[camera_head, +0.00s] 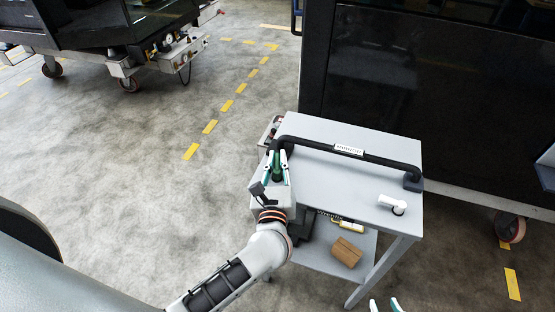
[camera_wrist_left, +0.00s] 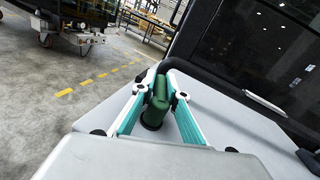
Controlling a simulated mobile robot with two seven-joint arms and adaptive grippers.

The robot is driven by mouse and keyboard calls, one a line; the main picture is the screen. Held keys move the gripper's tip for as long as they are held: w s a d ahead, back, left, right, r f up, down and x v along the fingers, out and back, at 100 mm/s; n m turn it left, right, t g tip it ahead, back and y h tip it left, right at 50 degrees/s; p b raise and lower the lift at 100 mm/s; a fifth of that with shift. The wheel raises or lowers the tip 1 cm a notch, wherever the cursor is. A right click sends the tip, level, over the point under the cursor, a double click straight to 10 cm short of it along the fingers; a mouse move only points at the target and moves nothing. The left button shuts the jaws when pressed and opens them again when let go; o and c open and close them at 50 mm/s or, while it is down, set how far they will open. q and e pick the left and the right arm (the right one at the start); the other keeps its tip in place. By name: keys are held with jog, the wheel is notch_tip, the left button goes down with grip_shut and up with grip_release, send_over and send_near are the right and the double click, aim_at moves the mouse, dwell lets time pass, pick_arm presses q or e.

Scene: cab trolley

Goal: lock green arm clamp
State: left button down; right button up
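The green arm clamp (camera_wrist_left: 156,106) stands upright at the left end of the trolley top, by the foot of the black handle bar. It also shows in the head view (camera_head: 276,166). My left gripper (camera_wrist_left: 160,72) has one white and teal finger on each side of the clamp, with the tips close to its upper part. I cannot tell whether the fingers press on it. The clamp's far side is hidden. My right gripper (camera_head: 385,304) is open and empty at the bottom edge of the head view, with only its fingertips showing.
The grey trolley top (camera_head: 320,178) carries the black handle bar (camera_head: 350,152) and a white lever (camera_head: 393,203). A brown box (camera_head: 347,252) and a yellow-white item (camera_head: 347,226) lie on the lower shelf. A dark cab wall (camera_head: 430,110) stands behind.

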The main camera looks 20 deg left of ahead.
pick_arm(q)
jog(key=shift+h, duration=0.3)
jog(key=shift+d+r+m+t+h, duration=0.15)
jog(key=shift+m+t+h, duration=0.15)
jog(key=shift+m+h, duration=0.7)
jog(key=shift+d+m+h, duration=0.25)
jog(key=shift+m+h, duration=0.15)
jog(key=shift+h, duration=0.35)
jog(key=shift+d+m+h, duration=0.2)
jog(key=shift+m+h, duration=0.2)
jog(key=shift+h, duration=0.35)
jog(key=c, duration=2.1)
grip_release()
jog(key=shift+s, duration=0.1)
jog(key=s, duration=0.8)
jog(key=s+a, duration=0.1)
jog(key=s, duration=0.2)
jog(key=shift+s, duration=0.4)
